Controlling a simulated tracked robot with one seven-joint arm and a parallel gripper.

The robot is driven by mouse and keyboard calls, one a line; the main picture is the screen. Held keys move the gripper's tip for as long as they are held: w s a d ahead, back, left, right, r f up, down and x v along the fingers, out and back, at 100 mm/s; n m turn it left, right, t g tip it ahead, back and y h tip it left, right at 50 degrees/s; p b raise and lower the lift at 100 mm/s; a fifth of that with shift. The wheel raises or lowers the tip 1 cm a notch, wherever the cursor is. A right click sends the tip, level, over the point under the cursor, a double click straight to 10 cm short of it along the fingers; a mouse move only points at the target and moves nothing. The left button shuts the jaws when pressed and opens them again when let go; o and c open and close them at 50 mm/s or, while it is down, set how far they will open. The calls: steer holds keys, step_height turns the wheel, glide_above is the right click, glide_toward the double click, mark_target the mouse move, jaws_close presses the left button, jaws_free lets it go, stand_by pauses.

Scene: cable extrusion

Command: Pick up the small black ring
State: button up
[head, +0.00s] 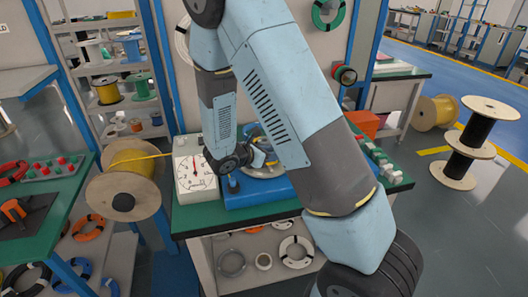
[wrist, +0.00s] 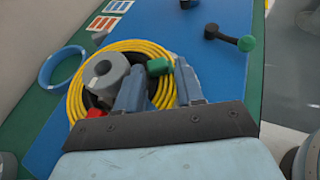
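My gripper (wrist: 160,80) is open in the wrist view, its two grey-blue fingers apart above a coil of yellow cable (wrist: 112,53). I see no clearly separate small black ring. A dark round band (wrist: 91,99) shows inside the coil, partly under a grey cylinder (wrist: 106,75); I cannot tell whether it is the ring. A green block (wrist: 158,66) shows near the fingertips. In the head view my gripper (head: 258,158) is low over the blue board (head: 260,192), and the arm covers much of the work area.
A blue ring (wrist: 62,68) lies left of the coil. A green-knobbed crank (wrist: 228,38) is at the right of the board. A white dial gauge (head: 194,178) stands left of the board, and a yellow cable spool (head: 128,190) stands farther left. Coils lie on shelves below.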

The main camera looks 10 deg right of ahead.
steer(key=shift+c, duration=0.3)
jaws_close()
steer(key=shift+r, duration=0.1)
